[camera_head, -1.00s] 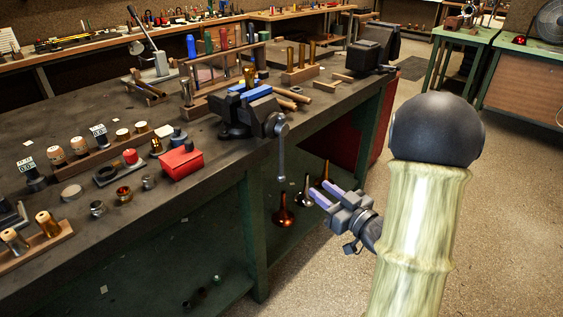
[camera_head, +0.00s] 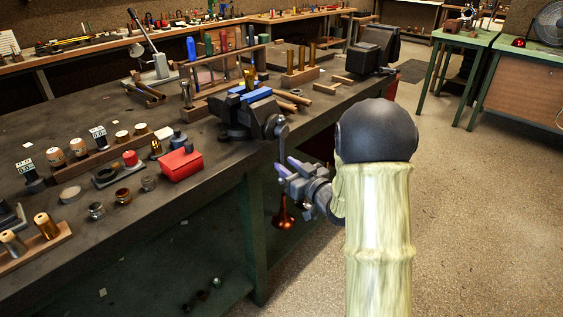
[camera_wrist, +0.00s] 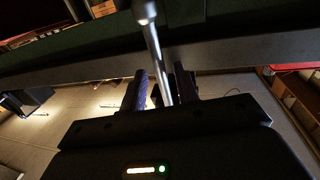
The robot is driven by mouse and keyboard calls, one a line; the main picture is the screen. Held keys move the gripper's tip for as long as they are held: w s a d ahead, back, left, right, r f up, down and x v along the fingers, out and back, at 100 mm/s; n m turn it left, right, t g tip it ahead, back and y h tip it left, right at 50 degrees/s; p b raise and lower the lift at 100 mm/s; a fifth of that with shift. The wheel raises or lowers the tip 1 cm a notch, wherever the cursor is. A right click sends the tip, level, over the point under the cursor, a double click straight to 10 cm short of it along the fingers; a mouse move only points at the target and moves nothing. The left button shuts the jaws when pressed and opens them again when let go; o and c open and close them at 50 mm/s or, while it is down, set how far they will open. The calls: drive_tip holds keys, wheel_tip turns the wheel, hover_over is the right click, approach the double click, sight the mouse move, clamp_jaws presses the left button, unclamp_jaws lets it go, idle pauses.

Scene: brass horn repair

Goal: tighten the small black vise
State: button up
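The small black vise (camera_head: 247,112), with blue jaw faces, is mounted at the front edge of the dark workbench. Its grey handle bar (camera_head: 282,140) hangs down in front of the bench edge. My gripper (camera_head: 286,167) is at the bar's lower part, its two purple-grey fingers pointing towards the bench. In the wrist view the handle bar (camera_wrist: 156,50) runs down from its rounded end between the two fingers of my gripper (camera_wrist: 160,82). The fingers are apart, with a visible gap between the left finger and the bar. The bar's lower end is hidden.
A red box (camera_head: 181,165) and several small parts lie on the bench (camera_head: 110,240) left of the vise. A larger black vise (camera_head: 373,50) stands farther back on the bench. The floor at right is clear.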

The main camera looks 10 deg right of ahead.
sight(282, 162)
drive_tip(key=x, duration=0.3)
drive_tip(key=shift+w, duration=0.1)
clamp_jaws()
drive_tip(key=shift+a, duration=0.15)
